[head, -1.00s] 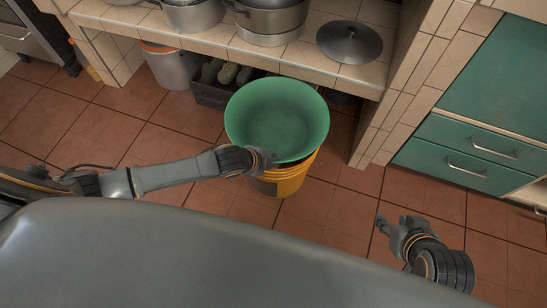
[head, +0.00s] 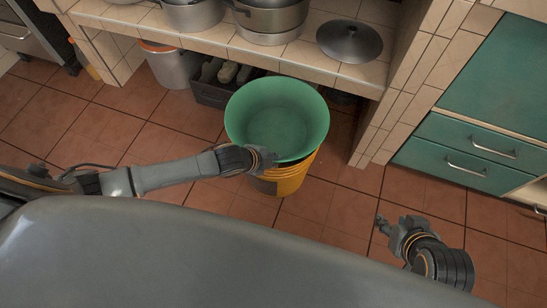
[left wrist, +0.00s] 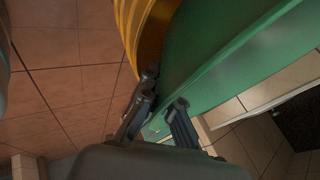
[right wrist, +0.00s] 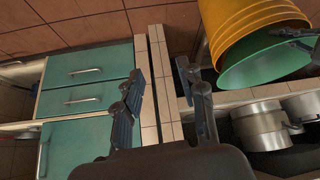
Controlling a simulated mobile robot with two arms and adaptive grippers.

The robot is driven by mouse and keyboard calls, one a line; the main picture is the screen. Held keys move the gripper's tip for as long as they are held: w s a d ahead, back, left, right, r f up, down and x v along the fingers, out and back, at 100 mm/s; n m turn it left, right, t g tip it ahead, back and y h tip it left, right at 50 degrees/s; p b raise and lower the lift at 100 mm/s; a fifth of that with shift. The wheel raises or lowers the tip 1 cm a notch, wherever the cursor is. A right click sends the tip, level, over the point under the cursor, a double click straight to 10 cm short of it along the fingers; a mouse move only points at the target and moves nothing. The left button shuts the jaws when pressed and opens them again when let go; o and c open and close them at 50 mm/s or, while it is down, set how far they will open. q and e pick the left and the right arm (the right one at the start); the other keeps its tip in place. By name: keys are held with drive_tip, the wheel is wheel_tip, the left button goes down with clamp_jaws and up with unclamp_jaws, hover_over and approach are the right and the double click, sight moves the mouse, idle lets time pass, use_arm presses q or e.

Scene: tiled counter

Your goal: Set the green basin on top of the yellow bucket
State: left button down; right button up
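The green basin (head: 277,118) is a wide, flared bowl, seen from above in the head view. It sits over the mouth of the yellow bucket (head: 291,180) and looks roughly level. The bucket stands on the floor, its mouth hidden by the basin. My left gripper (head: 268,160) is at the basin's near rim. In the left wrist view its fingers (left wrist: 163,110) close around the green rim beside the bucket wall. My right gripper (head: 390,224) is empty, right of the bucket; its fingers are apart in the right wrist view (right wrist: 160,88), which also shows the basin (right wrist: 262,62) at the bucket's mouth (right wrist: 245,25).
A tiled counter (head: 300,62) with pots (head: 268,18) and a dark lid (head: 349,42) is behind. Under it are a grey bucket (head: 172,67) and a dark crate (head: 212,94). Green drawers (head: 465,150) are at right. Floor right of the bucket is clear.

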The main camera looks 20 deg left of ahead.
use_arm(q)
drive_tip(key=shift+p, duration=0.3)
use_arm(e)
drive_tip(key=shift+s+d+f+g+h, duration=0.1)
drive_tip(key=shift+s+d+f+g, duration=0.1)
drive_tip(key=shift+s+g, duration=0.25)
drive_tip(key=shift+s+d+f+g+h, duration=0.1)
drive_tip(key=shift+s+d+f+g, duration=0.1)
drive_tip(key=shift+s, duration=0.5)
drive_tip(key=shift+s+d+f+g+h, duration=0.15)
drive_tip(key=shift+s+g, duration=0.2)
drive_tip(key=shift+s, duration=0.2)
drive_tip(key=shift+w, duration=0.2)
use_arm(q)
drive_tip(key=shift+f, duration=0.15)
use_arm(e)
drive_tip(key=shift+w+a+r+t, duration=0.2)
drive_tip(key=shift+w+r+t, duration=0.1)
drive_tip(key=shift+w+t, duration=0.3)
use_arm(q)
drive_tip(key=shift+f+b, duration=0.35)
use_arm(e)
drive_tip(key=shift+w+a+r+t, duration=0.15)
drive_tip(key=shift+w+a+t, duration=0.2)
drive_tip(key=shift+w, duration=0.35)
